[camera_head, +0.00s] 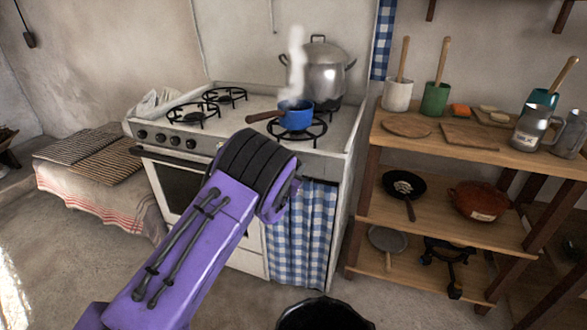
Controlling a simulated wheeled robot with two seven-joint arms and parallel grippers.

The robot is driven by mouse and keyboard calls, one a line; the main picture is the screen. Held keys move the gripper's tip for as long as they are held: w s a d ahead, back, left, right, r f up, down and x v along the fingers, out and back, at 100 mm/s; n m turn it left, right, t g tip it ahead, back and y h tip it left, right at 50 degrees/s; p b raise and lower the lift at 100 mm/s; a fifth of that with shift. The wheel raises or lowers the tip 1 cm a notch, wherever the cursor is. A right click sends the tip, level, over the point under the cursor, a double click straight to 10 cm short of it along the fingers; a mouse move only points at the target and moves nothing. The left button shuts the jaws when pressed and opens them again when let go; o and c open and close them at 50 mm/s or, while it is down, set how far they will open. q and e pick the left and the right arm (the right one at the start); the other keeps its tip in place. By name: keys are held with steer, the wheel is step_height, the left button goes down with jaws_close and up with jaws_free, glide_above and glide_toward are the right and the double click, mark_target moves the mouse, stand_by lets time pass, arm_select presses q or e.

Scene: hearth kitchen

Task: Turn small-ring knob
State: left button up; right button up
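The white stove (335,160) stands in the middle of the view. A row of dark knobs (159,138) runs along the left part of its front panel, above the oven door (176,175). I cannot tell from here which knob belongs to the small ring. Two bare black burners (193,114) show on the left of the stovetop. A blue saucepan (296,117) sits on the front right burner, with steam above it. My purple left arm reaches up in front of the stove and hides part of the front panel. Neither gripper's fingers show.
A large lidded steel pot (324,72) stands behind the saucepan. A wooden shelf unit (375,165) with pans, jars and boards stands on the right. A cloth-covered bench (97,193) is on the left. A dark round container (325,315) is at the bottom.

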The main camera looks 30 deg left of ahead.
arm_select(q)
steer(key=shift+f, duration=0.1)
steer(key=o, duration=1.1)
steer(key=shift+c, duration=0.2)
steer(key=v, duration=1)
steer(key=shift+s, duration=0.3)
